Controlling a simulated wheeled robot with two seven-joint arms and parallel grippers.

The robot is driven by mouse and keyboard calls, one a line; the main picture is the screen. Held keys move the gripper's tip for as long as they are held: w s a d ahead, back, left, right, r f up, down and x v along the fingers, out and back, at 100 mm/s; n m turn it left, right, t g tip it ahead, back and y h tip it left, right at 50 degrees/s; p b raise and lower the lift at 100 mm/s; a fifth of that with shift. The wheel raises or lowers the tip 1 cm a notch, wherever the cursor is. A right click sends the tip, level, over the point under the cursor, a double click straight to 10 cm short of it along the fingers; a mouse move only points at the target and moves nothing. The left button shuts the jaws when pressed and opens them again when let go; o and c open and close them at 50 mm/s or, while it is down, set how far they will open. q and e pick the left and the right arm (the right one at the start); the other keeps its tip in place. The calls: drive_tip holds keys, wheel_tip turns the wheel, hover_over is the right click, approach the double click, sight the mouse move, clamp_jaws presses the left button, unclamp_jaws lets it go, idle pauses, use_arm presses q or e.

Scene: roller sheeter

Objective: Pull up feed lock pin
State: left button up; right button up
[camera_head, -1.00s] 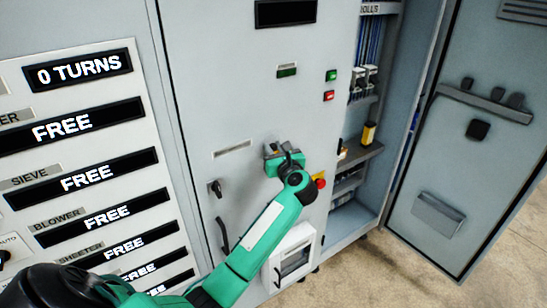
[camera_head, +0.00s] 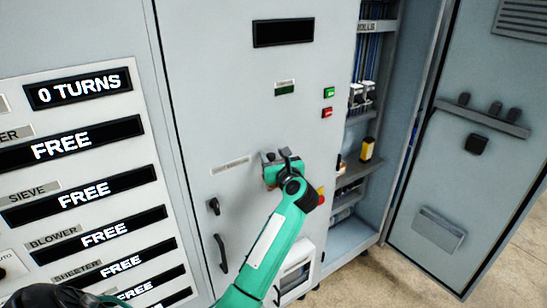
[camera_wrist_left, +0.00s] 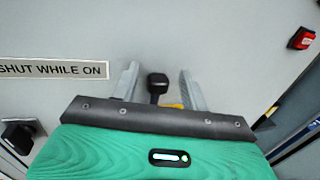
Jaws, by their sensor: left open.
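A black knob (camera_wrist_left: 157,82) with a yellow part (camera_wrist_left: 172,105) below it stands out from the grey cabinet door in the left wrist view. It may be the feed lock pin, but no label on it shows. My left gripper (camera_wrist_left: 158,85) is open, with one finger on each side of the knob; I cannot tell whether either finger touches it. In the head view my left gripper (camera_head: 268,167) is at the cabinet door, and its green wrist and arm hide most of the knob area. My right gripper is not in view.
A "SHUT WHILE ON" label (camera_wrist_left: 52,69) is left of the gripper. A dark door handle (camera_head: 221,252) and a latch (camera_head: 214,206) are lower left. Green (camera_head: 329,92) and red (camera_head: 327,113) buttons are upper right. An open compartment (camera_head: 352,175) lies to the right.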

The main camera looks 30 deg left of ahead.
use_arm(q)
drive_tip(key=b+v, duration=0.1)
drive_tip(key=v, duration=1.3)
drive_tip(key=shift+a, duration=0.15)
